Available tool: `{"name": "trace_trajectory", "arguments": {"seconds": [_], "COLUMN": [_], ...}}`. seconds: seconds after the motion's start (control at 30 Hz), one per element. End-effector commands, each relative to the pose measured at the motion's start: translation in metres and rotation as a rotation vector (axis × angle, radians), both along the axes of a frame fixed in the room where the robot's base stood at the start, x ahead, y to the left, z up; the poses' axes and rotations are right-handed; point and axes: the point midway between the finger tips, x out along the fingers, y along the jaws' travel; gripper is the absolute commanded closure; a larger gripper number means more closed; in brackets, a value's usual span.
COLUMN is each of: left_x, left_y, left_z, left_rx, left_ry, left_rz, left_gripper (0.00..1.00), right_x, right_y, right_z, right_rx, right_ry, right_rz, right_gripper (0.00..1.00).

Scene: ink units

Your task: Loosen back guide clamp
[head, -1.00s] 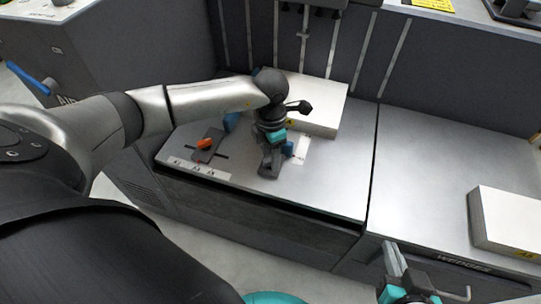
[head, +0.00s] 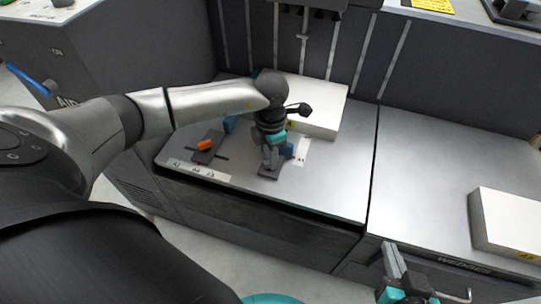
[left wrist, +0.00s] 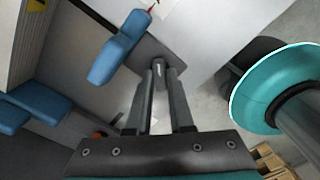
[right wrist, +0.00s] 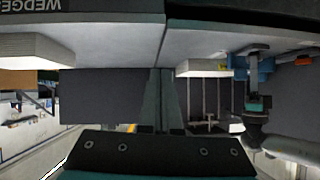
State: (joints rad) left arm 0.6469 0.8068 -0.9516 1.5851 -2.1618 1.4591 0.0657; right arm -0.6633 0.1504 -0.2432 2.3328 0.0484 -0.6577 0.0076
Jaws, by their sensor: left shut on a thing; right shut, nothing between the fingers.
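The back guide clamp is a dark plate (head: 267,173) on the metal tray top, with a blue block (head: 287,150) at its right. In the left wrist view the dark plate (left wrist: 143,50) and blue block (left wrist: 113,52) lie just beyond my fingers. My left gripper (head: 269,158) is over this plate, pointing down. In the left wrist view its fingers (left wrist: 160,72) are shut at the plate; the part between them is mostly hidden. My right gripper (right wrist: 160,75) is shut and empty, low at the right in the head view, away from the clamp.
A second dark plate with an orange lever (head: 205,145) sits left of my gripper, with a blue block (head: 231,123) behind it. A white stack (head: 318,112) lies behind my gripper. Another white block (head: 505,218) lies on the right-hand top, which is otherwise mostly clear.

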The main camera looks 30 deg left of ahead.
Motion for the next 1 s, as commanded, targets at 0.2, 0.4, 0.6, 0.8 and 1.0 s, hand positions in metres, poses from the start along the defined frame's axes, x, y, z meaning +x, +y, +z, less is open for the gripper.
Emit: {"name": "trace_trajectory", "arguments": {"seconds": [0.2,0.4,0.6,0.8,1.0], "left_x": [0.000,0.000,0.000,0.000,0.000], "left_y": [0.000,0.000,0.000,0.000,0.000], "left_z": [0.000,0.001,0.002,0.003,0.003], "left_rx": [0.000,0.000,-0.001,0.000,0.001], "left_ry": [0.000,0.000,-0.001,0.001,0.001], "left_rz": [0.000,0.016,0.073,0.177,0.300], "left_gripper": [1.00,1.00,1.00,1.00,1.00], "right_x": [0.000,-0.002,-0.004,-0.018,-0.041], "right_y": [0.000,-0.002,-0.015,-0.036,-0.061], "right_z": [0.000,-0.001,0.001,0.002,0.007], "right_rx": [0.000,-0.010,-0.059,-0.132,-0.209], "right_ry": [0.001,0.020,0.101,0.249,0.434], "right_rz": [0.000,-0.001,-0.016,-0.039,-0.074], "right_gripper": [1.00,1.00,1.00,1.00,1.00]}}
